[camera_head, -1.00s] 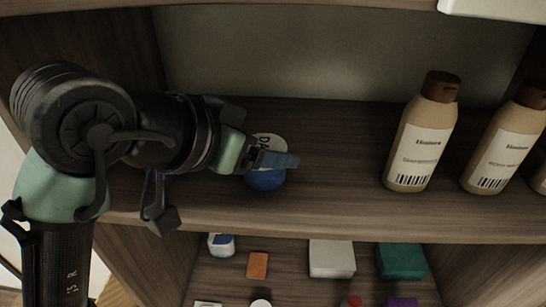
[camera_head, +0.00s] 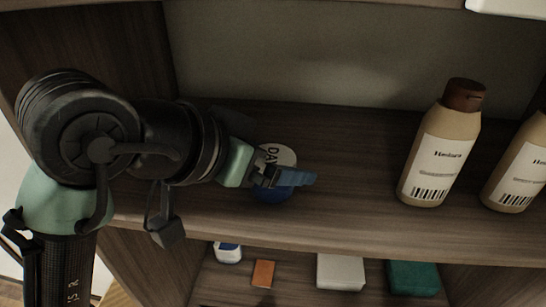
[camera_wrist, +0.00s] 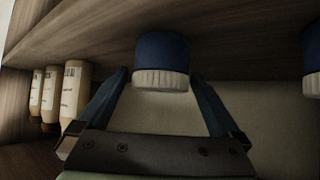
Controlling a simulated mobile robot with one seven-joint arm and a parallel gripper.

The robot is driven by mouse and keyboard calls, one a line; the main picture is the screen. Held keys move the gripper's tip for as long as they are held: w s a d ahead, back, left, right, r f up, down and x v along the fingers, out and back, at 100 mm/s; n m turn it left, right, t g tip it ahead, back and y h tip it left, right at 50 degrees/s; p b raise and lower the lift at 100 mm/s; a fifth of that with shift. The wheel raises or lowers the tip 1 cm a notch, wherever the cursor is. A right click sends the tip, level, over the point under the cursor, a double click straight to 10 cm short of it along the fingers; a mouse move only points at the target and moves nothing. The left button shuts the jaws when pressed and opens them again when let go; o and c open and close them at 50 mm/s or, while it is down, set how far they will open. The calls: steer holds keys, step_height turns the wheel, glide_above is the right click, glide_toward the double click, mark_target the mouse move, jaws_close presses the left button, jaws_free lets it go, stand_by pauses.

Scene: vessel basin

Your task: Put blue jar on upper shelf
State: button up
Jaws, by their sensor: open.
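In the wrist view, which shows the scene upside down, the jar (camera_wrist: 161,53) appears between the spread fingers of my gripper (camera_wrist: 160,78), which is open. Whether either finger touches the jar is unclear.
Tan bottles with brown caps (camera_head: 441,145) stand on the right of this shelf. The middle of the shelf is clear. A second blue jar (camera_wrist: 314,42) shows at the wrist view's right edge. The compartment below holds small items, including a white box (camera_head: 340,272) and green box (camera_head: 413,278).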

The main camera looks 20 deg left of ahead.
steer(key=shift+s+r, duration=0.15)
steer(key=shift+r, duration=0.2)
steer(key=p+v, duration=0.6)
steer(key=v, duration=0.5)
steer(key=shift+s, duration=0.25)
steer(key=shift+a, duration=0.1)
